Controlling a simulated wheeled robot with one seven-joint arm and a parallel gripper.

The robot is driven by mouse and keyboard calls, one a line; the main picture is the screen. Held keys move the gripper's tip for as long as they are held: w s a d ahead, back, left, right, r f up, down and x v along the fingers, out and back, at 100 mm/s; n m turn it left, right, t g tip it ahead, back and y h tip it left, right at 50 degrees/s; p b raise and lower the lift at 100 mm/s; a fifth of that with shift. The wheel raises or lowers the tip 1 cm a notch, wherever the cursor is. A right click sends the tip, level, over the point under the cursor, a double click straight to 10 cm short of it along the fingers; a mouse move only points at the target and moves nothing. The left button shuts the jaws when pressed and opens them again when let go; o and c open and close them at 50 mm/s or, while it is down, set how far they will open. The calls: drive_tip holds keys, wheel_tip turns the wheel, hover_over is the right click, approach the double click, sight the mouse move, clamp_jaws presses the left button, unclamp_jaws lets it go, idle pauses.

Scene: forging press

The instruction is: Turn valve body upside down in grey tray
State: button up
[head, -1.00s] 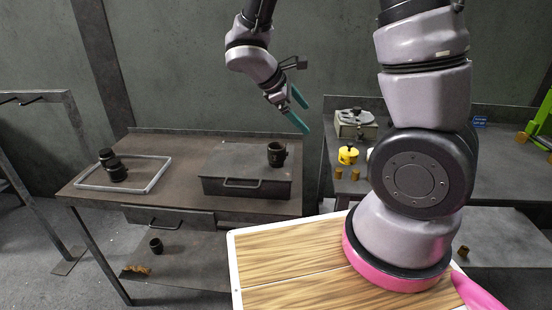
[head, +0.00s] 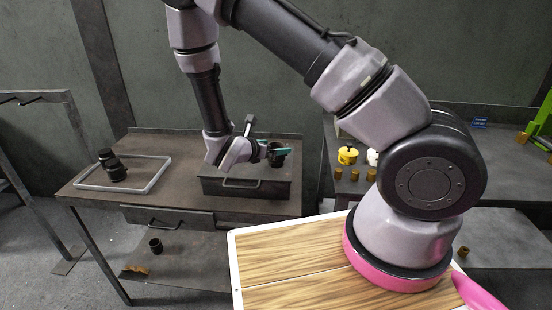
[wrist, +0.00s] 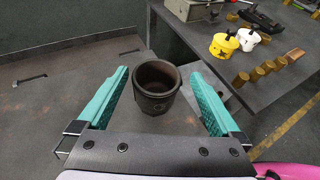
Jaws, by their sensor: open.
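A dark hollow cup-like part (wrist: 157,86), perhaps the valve body, stands upright with its opening up on the dark flat box. In the head view the same part (head: 283,158) is partly hidden by my gripper (head: 279,152). In the wrist view my gripper (wrist: 158,74) is open. Its teal fingers stand on either side of the part, with a gap to each; they do not visibly touch it. The light grey tray (head: 151,185) lies to the left on the table. Inside it are two dark stepped cylindrical parts (head: 116,171).
The dark box (head: 245,188) with a front handle sits on the brown table (head: 185,165). A second bench (head: 480,170) at right holds yellow and white pots and several small brass pieces. A small dark part (head: 155,245) sits on the lower shelf.

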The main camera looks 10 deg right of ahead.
sight(280, 145)
drive_tip(key=shift+x, duration=2.75)
drive_tip(key=shift+w+a, duration=0.1)
drive_tip(key=shift+a, duration=0.1)
clamp_jaws()
